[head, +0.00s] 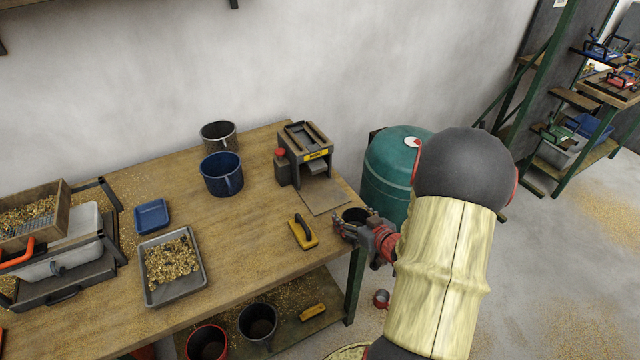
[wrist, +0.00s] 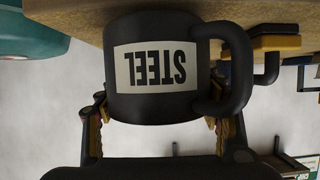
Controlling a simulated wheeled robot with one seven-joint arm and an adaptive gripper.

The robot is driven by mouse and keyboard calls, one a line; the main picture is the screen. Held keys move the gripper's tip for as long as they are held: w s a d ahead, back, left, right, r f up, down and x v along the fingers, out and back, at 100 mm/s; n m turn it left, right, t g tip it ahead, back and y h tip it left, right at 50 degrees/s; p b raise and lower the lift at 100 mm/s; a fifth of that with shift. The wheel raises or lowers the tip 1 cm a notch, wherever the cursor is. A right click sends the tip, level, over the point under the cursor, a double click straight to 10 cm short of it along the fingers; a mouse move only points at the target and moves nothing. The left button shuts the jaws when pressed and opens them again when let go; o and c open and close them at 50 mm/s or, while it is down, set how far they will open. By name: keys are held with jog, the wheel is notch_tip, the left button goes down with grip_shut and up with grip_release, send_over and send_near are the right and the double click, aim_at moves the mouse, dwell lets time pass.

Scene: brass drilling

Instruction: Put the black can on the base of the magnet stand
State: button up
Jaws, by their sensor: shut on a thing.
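The black can (head: 354,214) is a dark mug with a handle and a white label reading STEEL. My gripper (head: 358,228) is shut on the can at the table's right front corner. In the wrist view the can (wrist: 155,98) sits between the two fingers of my gripper (wrist: 160,112), its label upside down and its handle at the right. I cannot tell whether the can touches the table. The magnet stand (head: 307,146) is a grey frame with a yellow label, at the table's back right. Its flat base plate (head: 325,198) lies in front, bare, behind and left of the can.
A yellow-and-black tool (head: 301,233) lies left of the can. A green tank (head: 388,168) stands beyond the table's right edge.

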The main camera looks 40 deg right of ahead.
jog(key=w+d+b, duration=0.1)
jog(key=w, duration=0.4)
jog(key=w+d+b, duration=0.1)
jog(key=w, duration=0.3)
jog(key=w+d+b, duration=0.1)
jog(key=w, duration=0.4)
jog(key=shift+w+d, duration=0.3)
jog(key=shift+w, duration=0.05)
jog(key=w, duration=0.1)
jog(key=w+b, duration=0.1)
jog(key=w, duration=0.1)
jog(key=shift+w+d+b, duration=0.3)
jog(key=shift+w+d, duration=0.05)
jog(key=shift+w, duration=0.05)
jog(key=shift+d+f+b, duration=0.1)
jog(key=shift+f+b, duration=0.25)
jog(key=shift+r, duration=0.1)
jog(key=shift+f, duration=0.2)
jog(key=o, duration=1.2)
jog(key=shift+o, duration=0.6)
